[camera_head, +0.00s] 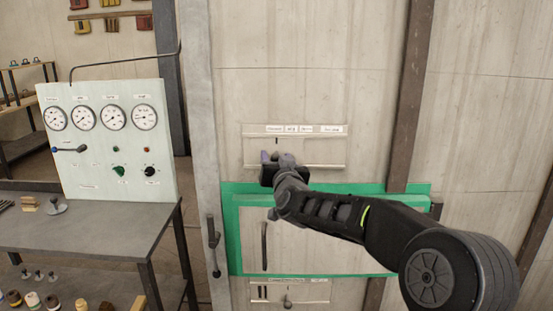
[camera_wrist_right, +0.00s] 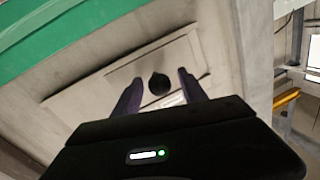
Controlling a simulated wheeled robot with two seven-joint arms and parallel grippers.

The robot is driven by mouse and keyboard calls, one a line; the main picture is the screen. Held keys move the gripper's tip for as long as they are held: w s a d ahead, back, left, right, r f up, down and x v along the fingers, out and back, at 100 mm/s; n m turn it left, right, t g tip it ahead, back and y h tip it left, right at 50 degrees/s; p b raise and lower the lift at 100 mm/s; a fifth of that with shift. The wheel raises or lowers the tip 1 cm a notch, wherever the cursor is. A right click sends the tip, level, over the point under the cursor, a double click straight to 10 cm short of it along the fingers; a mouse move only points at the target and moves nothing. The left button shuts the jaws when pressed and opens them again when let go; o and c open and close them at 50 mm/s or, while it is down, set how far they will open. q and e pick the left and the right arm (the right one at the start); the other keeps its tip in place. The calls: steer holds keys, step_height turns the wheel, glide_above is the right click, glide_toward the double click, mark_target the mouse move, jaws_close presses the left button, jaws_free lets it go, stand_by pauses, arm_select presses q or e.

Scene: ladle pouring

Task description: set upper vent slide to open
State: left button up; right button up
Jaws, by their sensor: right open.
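The upper vent slide (camera_head: 320,149) is a pale plate between two rails on the wall, with a strip of small labels (camera_head: 305,129) above it, too small to read surely. A short dark mark shows under the left labels. My right gripper (camera_head: 272,156) is in front of the plate's left part and hides the knob there. In the right wrist view the round dark knob (camera_wrist_right: 159,85) shows between the two fingers of my open right gripper (camera_wrist_right: 159,77). I cannot tell whether the fingers touch it. My left gripper is not in view.
A green-framed door (camera_head: 232,230) with a vertical handle (camera_head: 264,246) lies below the slide. A lower vent slide (camera_head: 310,290) with a knob is under that. A gauge panel (camera_head: 105,165) stands on a grey table (camera_head: 100,225) at left.

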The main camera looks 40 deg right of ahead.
jaws_close()
stand_by(0.3)
stand_by(1.0)
